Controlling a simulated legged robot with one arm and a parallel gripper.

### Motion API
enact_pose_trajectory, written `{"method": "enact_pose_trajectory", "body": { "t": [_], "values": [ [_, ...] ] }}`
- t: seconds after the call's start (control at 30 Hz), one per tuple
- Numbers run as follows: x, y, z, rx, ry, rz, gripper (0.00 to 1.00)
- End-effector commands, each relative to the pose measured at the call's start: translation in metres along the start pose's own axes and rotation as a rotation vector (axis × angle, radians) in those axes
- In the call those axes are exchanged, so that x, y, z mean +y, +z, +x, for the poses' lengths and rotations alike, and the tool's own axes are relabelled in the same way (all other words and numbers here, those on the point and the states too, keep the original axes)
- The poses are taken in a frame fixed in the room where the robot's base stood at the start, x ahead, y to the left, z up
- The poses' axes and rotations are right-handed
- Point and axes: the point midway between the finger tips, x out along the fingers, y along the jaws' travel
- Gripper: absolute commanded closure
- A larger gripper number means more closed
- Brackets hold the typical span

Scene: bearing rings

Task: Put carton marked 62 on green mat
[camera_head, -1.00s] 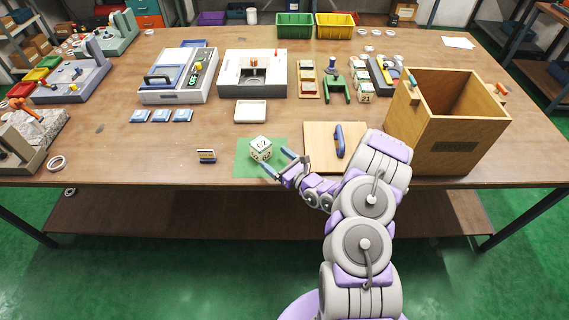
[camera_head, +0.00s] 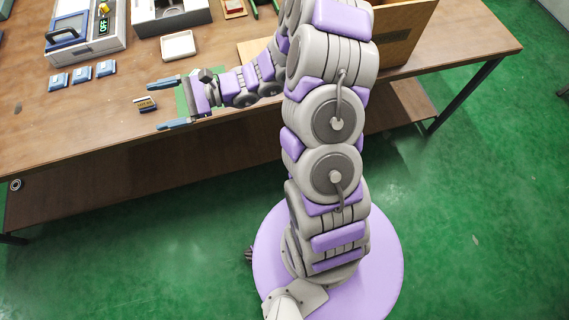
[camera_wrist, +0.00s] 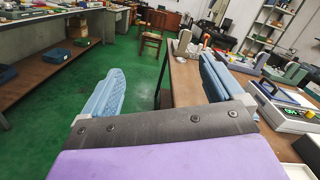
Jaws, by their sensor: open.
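Several blue tiles (camera_head: 81,75) and a white tray (camera_head: 178,46) lie farther back. A wooden box (camera_head: 405,35) stands at the right. In the wrist view a wooden chair (camera_wrist: 151,40) stands beyond the table.

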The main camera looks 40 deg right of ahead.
Motion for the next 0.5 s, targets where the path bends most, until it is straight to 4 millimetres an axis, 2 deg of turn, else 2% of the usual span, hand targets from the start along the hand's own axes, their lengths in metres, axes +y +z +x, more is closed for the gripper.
{"method": "enact_pose_trajectory", "body": {
  "t": [0.03,0.1,0.23,0.37,0.5],
  "values": [
    [0.014,0.020,0.008,-0.007,0.078,-0.042,0.06],
    [0.036,0.044,0.016,-0.013,0.189,-0.096,0.06],
    [0.080,0.081,0.019,-0.007,0.394,-0.196,0.06],
    [0.122,0.108,0.012,0.016,0.593,-0.302,0.06],
    [0.163,0.128,-0.008,0.062,0.799,-0.410,0.06]
  ]
}}
